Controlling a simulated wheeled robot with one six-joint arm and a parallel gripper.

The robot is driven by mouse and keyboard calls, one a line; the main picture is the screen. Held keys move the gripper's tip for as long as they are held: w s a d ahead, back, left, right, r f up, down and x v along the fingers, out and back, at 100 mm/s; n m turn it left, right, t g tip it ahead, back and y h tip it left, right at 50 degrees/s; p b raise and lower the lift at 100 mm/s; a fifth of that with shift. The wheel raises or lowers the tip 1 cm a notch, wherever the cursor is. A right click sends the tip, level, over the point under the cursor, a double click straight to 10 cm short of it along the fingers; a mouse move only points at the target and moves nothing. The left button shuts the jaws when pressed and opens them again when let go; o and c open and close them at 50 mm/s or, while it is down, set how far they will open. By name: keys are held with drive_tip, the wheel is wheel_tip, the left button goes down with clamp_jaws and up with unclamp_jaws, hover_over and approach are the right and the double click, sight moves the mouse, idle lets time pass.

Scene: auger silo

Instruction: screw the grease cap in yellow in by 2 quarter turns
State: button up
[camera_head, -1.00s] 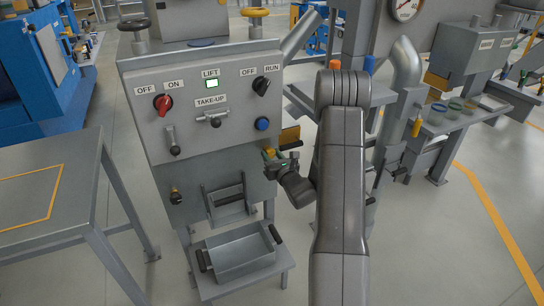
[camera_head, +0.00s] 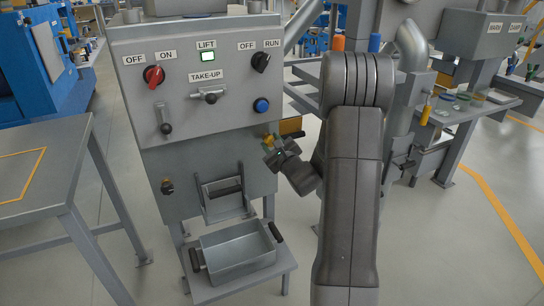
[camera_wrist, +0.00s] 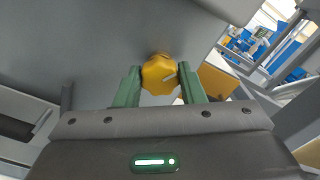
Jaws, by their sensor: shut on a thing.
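The yellow grease cap (camera_wrist: 160,75) is a knobbed round cap against the grey machine panel (camera_wrist: 100,40) in the wrist view. My gripper (camera_wrist: 158,84) has its two green fingers on either side of the cap, shut on it. A pale line shows on the cap's face, slanting up to the right. In the head view my gripper (camera_head: 272,142) is at the lower right of the panel, under the blue button, and the cap (camera_head: 269,137) is mostly hidden by it.
The panel carries a red OFF/ON knob (camera_head: 154,76), a black OFF/RUN knob (camera_head: 261,62), a TAKE-UP handle (camera_head: 211,96) and a blue button (camera_head: 261,106). A metal bin (camera_head: 238,250) stands on a low shelf below.

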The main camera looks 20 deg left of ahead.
drive_tip(key=n+b, duration=0.1)
drive_tip(key=b, duration=0.1)
drive_tip(key=f+n+b, duration=0.1)
drive_tip(key=n+b, duration=0.1)
drive_tip(key=shift+b, duration=0.3)
drive_tip(key=n+b, duration=0.2)
drive_tip(key=b, duration=0.1)
drive_tip(key=shift+r+n+b, duration=0.15)
drive_tip(key=shift+n+b, duration=0.15)
drive_tip(key=shift+b, duration=0.1)
drive_tip(key=shift+r+n+b, duration=0.15)
drive_tip(key=shift+n+b, duration=0.5)
drive_tip(key=shift+n, duration=10.75)
drive_tip(key=o, duration=1)
